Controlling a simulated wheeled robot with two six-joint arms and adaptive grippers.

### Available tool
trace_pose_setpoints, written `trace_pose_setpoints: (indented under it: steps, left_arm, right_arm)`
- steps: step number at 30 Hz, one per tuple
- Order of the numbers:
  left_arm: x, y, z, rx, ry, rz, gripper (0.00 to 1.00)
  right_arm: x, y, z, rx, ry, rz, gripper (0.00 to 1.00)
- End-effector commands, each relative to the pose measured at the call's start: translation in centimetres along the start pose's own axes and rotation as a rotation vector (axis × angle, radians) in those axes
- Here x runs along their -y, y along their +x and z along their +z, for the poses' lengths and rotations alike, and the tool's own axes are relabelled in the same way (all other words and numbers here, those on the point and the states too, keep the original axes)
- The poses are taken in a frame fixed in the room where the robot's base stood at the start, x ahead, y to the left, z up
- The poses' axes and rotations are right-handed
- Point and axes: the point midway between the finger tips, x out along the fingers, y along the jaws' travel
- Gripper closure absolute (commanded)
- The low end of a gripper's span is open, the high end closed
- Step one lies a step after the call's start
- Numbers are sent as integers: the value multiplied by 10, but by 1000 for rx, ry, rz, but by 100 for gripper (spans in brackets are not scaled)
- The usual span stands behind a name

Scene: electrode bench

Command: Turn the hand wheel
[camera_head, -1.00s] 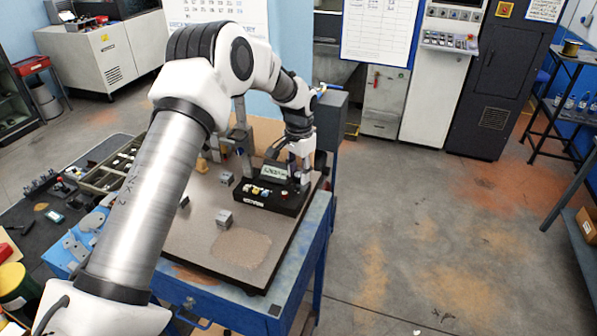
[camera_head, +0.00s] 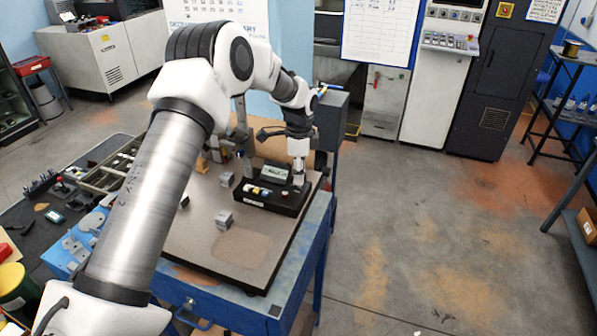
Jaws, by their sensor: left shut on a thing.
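My left gripper (camera_head: 298,181) points down at the right end of a black control box (camera_head: 262,201) on the bench. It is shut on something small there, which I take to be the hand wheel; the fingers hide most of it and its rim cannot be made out. The box has a small display (camera_head: 275,172) and a row of coloured knobs (camera_head: 258,190) to the left of the gripper. My right gripper is not in view.
The box stands on a brown-grey board on a blue bench (camera_head: 318,235). Small grey blocks (camera_head: 224,219) lie left of the box. A parts tray (camera_head: 103,178) is at the left. The board's front part is clear, and open floor lies to the right.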

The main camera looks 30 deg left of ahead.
Motion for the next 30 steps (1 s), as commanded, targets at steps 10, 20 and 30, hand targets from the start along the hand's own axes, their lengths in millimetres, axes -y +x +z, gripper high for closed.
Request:
trace_pose_setpoints:
  steps: [10,20,30]
  left_arm:
    - [3,-3,-1,-3,116,-10,99]
    - [2,-2,-1,-3,128,-10,99]
    - [1,-1,-1,-1,126,-5,39]
  right_arm:
    - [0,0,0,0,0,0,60]
    - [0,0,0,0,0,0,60]
    - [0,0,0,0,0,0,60]
